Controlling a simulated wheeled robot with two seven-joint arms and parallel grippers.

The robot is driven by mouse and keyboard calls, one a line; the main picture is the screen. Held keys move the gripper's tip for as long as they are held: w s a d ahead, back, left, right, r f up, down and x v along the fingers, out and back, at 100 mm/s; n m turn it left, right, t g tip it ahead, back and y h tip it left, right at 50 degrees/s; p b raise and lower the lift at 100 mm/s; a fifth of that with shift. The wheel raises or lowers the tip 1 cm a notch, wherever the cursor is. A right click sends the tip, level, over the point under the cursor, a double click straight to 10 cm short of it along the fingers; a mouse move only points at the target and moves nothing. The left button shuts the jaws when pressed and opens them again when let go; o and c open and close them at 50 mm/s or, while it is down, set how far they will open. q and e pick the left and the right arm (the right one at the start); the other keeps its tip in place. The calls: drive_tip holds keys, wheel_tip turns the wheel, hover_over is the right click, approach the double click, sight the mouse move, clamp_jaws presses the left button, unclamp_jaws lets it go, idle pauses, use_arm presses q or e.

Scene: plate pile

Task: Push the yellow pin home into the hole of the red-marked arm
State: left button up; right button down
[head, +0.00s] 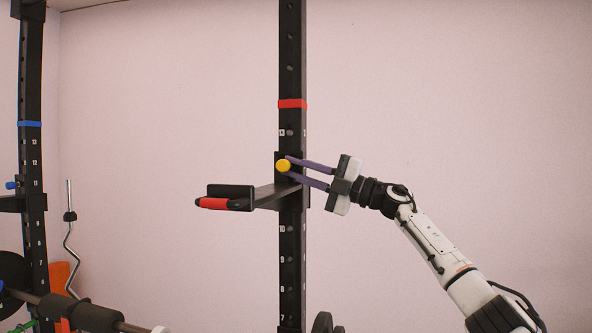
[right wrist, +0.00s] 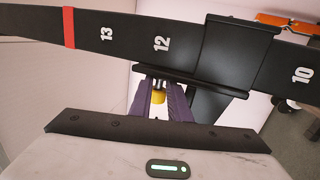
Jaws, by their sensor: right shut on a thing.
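The yellow pin (head: 283,166) shows its round head at the black bracket of the red-marked arm (head: 268,196) on the middle upright. The arm sticks out to the left and ends in a red-tipped pad. My right gripper (head: 287,165) reaches in from the right, its purple fingers shut on the yellow pin. In the right wrist view the pin (right wrist: 158,97) sits between the fingers, close against the bracket (right wrist: 203,82). The hole is hidden, and I cannot tell how deep the pin sits. My left gripper is not in view.
The upright (head: 291,55) has a red band (head: 292,104) and numbered holes. Another upright (head: 32,90) with a blue band stands at the left. A barbell (head: 92,316) and a bent bar (head: 70,240) are at lower left. Space right of the middle upright is clear except for my arm.

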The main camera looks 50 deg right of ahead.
drive_tip(key=c, duration=1.6)
unclamp_jaws()
drive_tip(key=shift+d, duration=0.1)
drive_tip(key=shift+f, duration=0.1)
drive_tip(key=shift+s+d+f+b, duration=0.2)
drive_tip(key=shift+s+f+b, duration=0.05)
drive_tip(key=shift+f+b, duration=0.15)
drive_tip(key=b+v, duration=0.2)
drive_tip(key=v, duration=0.1)
drive_tip(key=b+v, duration=0.2)
drive_tip(key=v, duration=0.1)
drive_tip(key=r+b+v, duration=0.1)
drive_tip(key=v, duration=0.2)
drive_tip(key=shift+s+a+b, duration=0.1)
drive_tip(key=shift+s+b, duration=0.3)
drive_tip(key=shift+s, duration=0.05)
